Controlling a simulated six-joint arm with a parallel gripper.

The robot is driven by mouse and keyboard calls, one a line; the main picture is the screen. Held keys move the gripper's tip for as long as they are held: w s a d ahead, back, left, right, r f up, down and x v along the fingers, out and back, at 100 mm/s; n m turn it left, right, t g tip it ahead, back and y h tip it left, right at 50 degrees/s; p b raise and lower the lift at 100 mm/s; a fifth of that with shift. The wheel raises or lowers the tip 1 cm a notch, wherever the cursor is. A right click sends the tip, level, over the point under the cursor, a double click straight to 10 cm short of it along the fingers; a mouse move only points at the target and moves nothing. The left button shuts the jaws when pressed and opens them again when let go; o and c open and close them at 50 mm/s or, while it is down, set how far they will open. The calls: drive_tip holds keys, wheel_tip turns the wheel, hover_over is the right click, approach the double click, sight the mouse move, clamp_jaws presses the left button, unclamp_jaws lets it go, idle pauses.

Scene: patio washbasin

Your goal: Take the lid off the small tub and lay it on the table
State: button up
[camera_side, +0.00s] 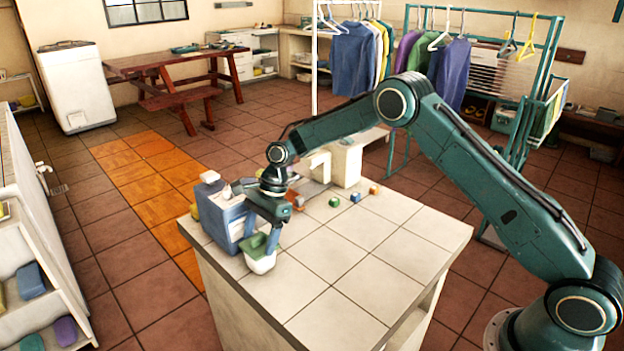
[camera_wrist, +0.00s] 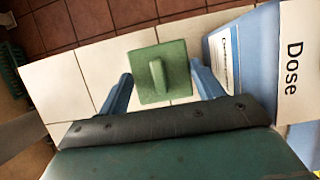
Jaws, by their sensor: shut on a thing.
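The small white tub (camera_side: 262,263) stands near the front left edge of the tiled table (camera_side: 341,312). Its green lid (camera_side: 254,246) shows at the tub's top, looking slightly tilted; I cannot tell whether they still touch. In the wrist view the square green lid (camera_wrist: 160,72) with its raised handle lies between my two blue fingers and hides the tub. My gripper (camera_side: 262,238) is shut on the lid, reaching down from above.
A blue-and-white box marked "Dose" (camera_wrist: 262,60) stands close beside my gripper; it also shows in the side view (camera_side: 222,216). Small green (camera_side: 334,202), blue (camera_side: 355,197) and orange (camera_side: 374,188) cubes lie farther back. The table's front and right are clear.

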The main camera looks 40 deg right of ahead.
drive_tip(key=shift+r, duration=0.15)
wheel_tip(320, 180, up, 10)
idle(0.6)
drive_tip(key=shift+d, duration=0.1)
idle(0.4)
wheel_tip(320, 180, up, 4)
drive_tip(key=m+t, duration=0.2)
drive_tip(key=m, duration=0.2)
hover_over(282, 238)
drive_tip(key=d, duration=0.1)
drive_tip(key=shift+s+d+f, duration=0.1)
drive_tip(key=shift+s+f, duration=0.05)
drive_tip(key=shift+f, duration=4.85)
drive_tip(key=shift+s+d+f, duration=0.1)
drive_tip(key=shift+s+f, duration=0.05)
drive_tip(key=shift+f, duration=4.85)
drive_tip(key=shift+f, duration=0.15)
drive_tip(key=o, duration=0.9)
drive_tip(key=shift+o, duration=0.2)
